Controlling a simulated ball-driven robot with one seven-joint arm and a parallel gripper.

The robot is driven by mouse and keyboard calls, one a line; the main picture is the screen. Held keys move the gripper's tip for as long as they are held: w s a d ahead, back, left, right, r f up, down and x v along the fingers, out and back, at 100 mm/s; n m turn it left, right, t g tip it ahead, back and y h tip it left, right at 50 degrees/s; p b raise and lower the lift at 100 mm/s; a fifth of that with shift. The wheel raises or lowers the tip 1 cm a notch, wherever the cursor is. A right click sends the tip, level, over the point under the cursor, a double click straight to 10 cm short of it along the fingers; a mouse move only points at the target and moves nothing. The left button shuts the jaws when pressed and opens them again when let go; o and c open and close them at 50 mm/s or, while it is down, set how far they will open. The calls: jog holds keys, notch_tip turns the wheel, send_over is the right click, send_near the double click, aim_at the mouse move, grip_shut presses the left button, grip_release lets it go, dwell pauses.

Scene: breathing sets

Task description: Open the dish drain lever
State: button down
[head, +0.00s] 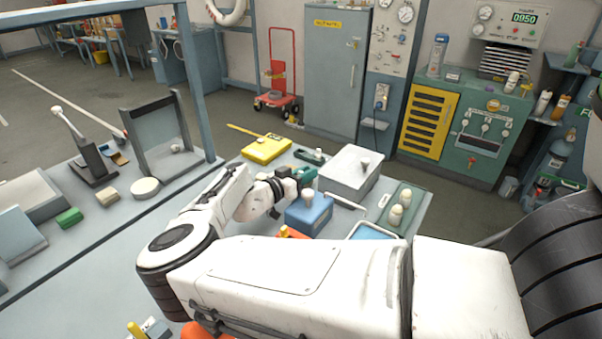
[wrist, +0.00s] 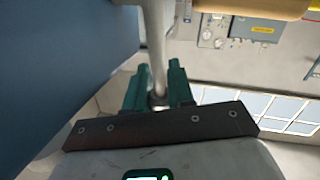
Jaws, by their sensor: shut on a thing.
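My gripper (head: 303,177) reaches over the workbench, its green jaws just behind a blue box with a pale knob (head: 308,207). In the wrist view, my gripper (wrist: 157,85) has its two green fingers on either side of a thin pale grey rod, the lever (wrist: 158,38), and is shut on it. The rod runs from the top edge down between the fingers to a rounded end near the palm. A large blue surface fills the left of the wrist view. I cannot make out the lever in the head view, where the jaws and wrist hide that spot.
A grey-white box (head: 350,176) stands right of my gripper, and a green tray with pale bulb-shaped pieces (head: 401,207) lies further right. A yellow case (head: 266,149) is behind. A blue frame post (head: 196,85) rises left of my arm.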

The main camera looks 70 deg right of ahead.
jog(key=shift+f+y, duration=0.3)
jog(key=shift+f, duration=0.1)
jog(key=c, duration=1)
grip_release()
jog(key=shift+w, duration=0.1)
jog(key=shift+r, duration=0.1)
jog(key=b+v, duration=0.1)
jog(key=v, duration=1)
